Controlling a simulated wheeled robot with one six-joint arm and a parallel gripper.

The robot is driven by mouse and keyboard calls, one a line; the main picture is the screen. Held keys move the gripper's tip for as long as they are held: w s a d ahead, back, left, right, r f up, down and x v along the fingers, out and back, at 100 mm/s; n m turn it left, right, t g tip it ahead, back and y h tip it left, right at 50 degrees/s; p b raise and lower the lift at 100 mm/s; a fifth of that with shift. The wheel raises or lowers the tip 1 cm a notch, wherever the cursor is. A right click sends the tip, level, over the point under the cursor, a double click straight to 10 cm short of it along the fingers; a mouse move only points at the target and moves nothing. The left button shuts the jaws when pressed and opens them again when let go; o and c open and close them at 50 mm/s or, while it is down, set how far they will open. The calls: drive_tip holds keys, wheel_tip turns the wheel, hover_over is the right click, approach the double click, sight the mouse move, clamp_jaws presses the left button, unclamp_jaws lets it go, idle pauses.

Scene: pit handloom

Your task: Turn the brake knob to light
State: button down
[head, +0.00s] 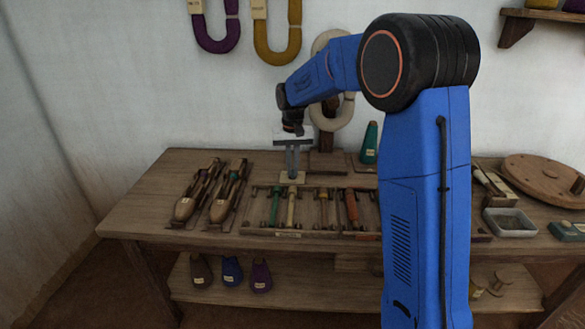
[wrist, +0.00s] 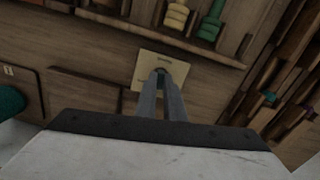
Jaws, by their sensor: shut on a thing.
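The brake knob (wrist: 161,71) is a small dark piece at the middle of a pale square plate (wrist: 144,63), seen in the wrist view. The plate also shows in the head view (head: 300,180), lying on the table behind the bobbin rack. My gripper (head: 292,174) points straight down over the plate, and its two fingers (wrist: 162,76) are shut on the knob. The fingertips hide most of the knob. I cannot make out a pointer or which marking it faces.
The rack (head: 285,233) of coloured bobbins lies in front of my gripper. Two shuttles (head: 184,208) (head: 219,209) in trays lie to the left. A green cone (head: 370,143) stands behind to the right. A grey tray (head: 510,223) and a round wooden disc (head: 545,178) are farther right.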

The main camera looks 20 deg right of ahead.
sight(293, 171)
drive_tip(key=shift+m, duration=0.7)
drive_tip(key=c, duration=1.9)
unclamp_jaws()
drive_tip(key=shift+o, duration=0.2)
wheel_tip(293, 171, up, 17)
drive_tip(key=shift+r, duration=0.2)
